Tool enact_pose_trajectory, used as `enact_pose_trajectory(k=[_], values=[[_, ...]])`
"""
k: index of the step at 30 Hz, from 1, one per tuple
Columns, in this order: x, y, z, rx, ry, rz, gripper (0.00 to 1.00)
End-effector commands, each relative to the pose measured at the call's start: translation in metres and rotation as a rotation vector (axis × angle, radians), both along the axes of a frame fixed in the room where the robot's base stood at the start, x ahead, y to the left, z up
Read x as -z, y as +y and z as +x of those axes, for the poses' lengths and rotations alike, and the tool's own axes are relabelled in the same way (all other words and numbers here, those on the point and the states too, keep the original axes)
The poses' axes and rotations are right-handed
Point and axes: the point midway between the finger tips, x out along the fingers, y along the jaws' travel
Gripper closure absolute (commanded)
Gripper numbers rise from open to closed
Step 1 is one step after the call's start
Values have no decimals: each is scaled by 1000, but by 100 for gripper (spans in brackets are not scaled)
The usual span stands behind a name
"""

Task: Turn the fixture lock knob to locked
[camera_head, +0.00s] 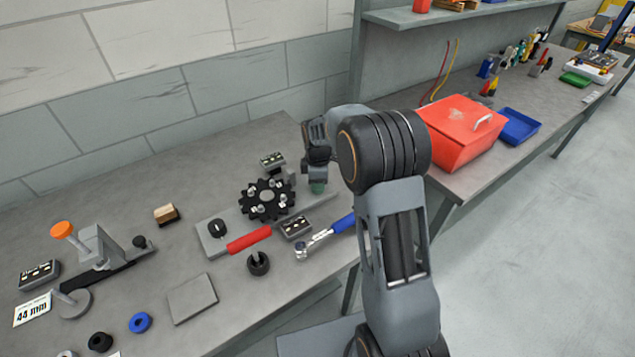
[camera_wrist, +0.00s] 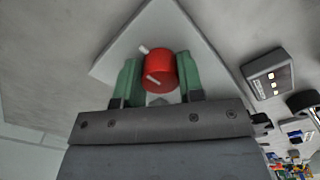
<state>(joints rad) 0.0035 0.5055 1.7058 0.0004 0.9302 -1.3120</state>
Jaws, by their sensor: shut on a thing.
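In the wrist view a red knob (camera_wrist: 160,70) with a white mark on its face stands near the corner of a pale grey fixture plate (camera_wrist: 115,65). A second small white mark lies at its upper left edge. My gripper (camera_wrist: 158,78) has a green finger on each side of the knob and is shut on it. In the head view my gripper (camera_head: 318,186) is low over the right end of the plate (camera_head: 205,236); the knob is hidden there. A black toothed wheel (camera_head: 267,198) is on the plate. I cannot tell which setting the knob is at.
A small dark box with lights (camera_head: 296,227), a red-handled tool (camera_head: 249,240) and a blue-handled wrench (camera_head: 322,238) lie near the plate. An orange-topped clamp (camera_head: 95,247) stands at left. A red toolbox (camera_head: 455,140) and a blue tray (camera_head: 519,126) are at right.

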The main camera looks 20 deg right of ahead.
Motion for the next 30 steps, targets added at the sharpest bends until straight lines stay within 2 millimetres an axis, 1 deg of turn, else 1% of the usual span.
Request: enact_pose_trajectory(k=[9,10,18,26,29,30], values=[[-1,1,0,-4,-1,0,88],[-1,1,0,-4,-1,0,64],[0,0,0,-2,0,0,39],[-2,0,0,-1,-1,0,39],[-10,0,1,-1,-3,-1,39],[-15,0,1,-1,-4,0,39]])
